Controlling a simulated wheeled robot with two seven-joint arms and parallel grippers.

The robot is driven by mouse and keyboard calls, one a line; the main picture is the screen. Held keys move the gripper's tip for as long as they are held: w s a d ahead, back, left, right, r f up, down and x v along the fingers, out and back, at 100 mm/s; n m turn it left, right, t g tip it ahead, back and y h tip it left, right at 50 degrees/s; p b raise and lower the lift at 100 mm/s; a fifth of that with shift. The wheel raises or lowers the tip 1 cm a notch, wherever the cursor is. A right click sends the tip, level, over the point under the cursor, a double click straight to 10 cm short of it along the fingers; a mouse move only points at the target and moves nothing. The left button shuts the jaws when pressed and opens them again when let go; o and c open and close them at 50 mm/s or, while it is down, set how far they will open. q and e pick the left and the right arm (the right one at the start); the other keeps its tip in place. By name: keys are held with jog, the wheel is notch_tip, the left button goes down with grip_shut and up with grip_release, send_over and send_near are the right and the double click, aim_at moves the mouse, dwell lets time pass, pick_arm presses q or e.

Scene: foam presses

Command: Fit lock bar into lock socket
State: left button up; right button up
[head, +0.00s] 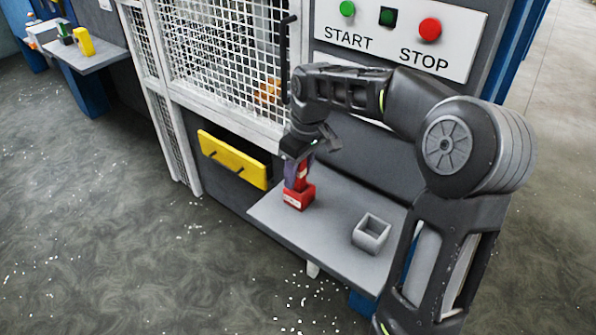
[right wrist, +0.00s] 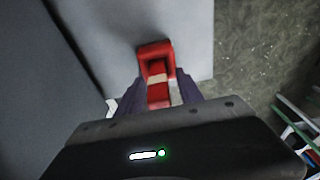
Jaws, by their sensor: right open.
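A red bar with a pale band (head: 302,172), seemingly the lock bar, stands upright on the grey shelf below the press. Its lower end meets a wider red block with a white label (head: 298,198), which looks like the lock socket. I cannot tell whether the bar sits in the block or is part of it. My right gripper (head: 300,168) is open above the block, pointing down, with its purple fingers on either side of the bar. In the right wrist view the bar (right wrist: 158,92) lies between the fingers, with the red block (right wrist: 155,50) beyond. My left gripper is not in view.
The grey shelf (head: 335,212) also holds an open square grey box (head: 371,234) to the right. A yellow bar (head: 232,159) is on the press front at left. The mesh door (head: 215,55) and START/STOP panel (head: 395,38) stand behind.

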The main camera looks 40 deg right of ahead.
jog(key=shift+r, duration=0.1)
notch_tip(320, 180, up, 12)
jog(key=s, duration=0.1)
jog(key=shift+s+d, duration=0.25)
jog(key=shift+s, duration=0.15)
dwell(0.9)
